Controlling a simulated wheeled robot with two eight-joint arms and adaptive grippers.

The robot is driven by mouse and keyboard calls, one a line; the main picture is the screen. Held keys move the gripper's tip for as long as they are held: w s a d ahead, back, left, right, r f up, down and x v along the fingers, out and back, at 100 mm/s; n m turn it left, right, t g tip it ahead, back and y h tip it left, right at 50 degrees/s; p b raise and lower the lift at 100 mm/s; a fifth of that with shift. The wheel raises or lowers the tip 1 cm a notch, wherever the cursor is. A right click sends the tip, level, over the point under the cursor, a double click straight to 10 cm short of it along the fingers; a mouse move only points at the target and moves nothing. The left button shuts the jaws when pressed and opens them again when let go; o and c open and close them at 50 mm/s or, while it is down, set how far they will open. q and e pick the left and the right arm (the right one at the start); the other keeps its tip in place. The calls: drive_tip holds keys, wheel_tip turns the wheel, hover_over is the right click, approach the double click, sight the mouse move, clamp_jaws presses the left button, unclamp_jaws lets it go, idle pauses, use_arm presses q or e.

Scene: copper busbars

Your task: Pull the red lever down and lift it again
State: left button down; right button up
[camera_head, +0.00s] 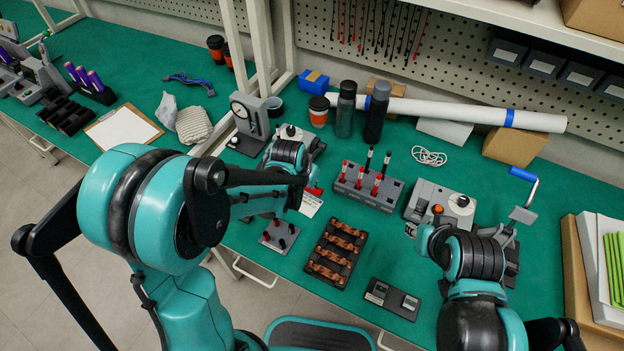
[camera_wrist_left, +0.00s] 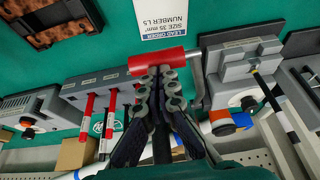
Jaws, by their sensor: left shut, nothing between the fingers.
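The red lever (camera_wrist_left: 157,62) shows in the left wrist view as a red bar on a metal rod beside a grey machine (camera_wrist_left: 245,62). Its red grip (camera_head: 314,190) is partly hidden behind my left arm in the head view. My left gripper (camera_wrist_left: 154,76) is shut and empty, with its fingertips right at the side of the red grip; whether they touch it I cannot tell. In the head view my left gripper is mostly hidden by my own arm. My right arm's wrist (camera_head: 474,257) is beside another grey machine (camera_head: 440,203), and its fingers cannot be made out.
A white order card (camera_wrist_left: 163,15) lies near the lever. A grey holder (camera_head: 368,188) with red and black markers, a black tray (camera_head: 334,254) of copper pieces and a small plate (camera_head: 279,236) with dark knobs stand nearby. A blue-handled crank (camera_head: 523,174) rises at the right.

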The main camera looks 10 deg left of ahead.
use_arm(q)
drive_tip(key=shift+s, duration=0.1)
drive_tip(key=r+p, duration=0.1)
drive_tip(key=r, duration=0.1)
drive_tip(key=w+r+p, duration=0.1)
drive_tip(key=r+p, duration=0.1)
drive_tip(key=shift+w+d+r+p, duration=0.1)
drive_tip(key=shift+d+r+p, duration=0.05)
drive_tip(key=shift+r+p, duration=0.15)
drive_tip(key=p+v, duration=0.3)
drive_tip(key=v, duration=0.6)
drive_tip(key=shift+s, duration=0.45)
drive_tip(key=shift+f, duration=0.1)
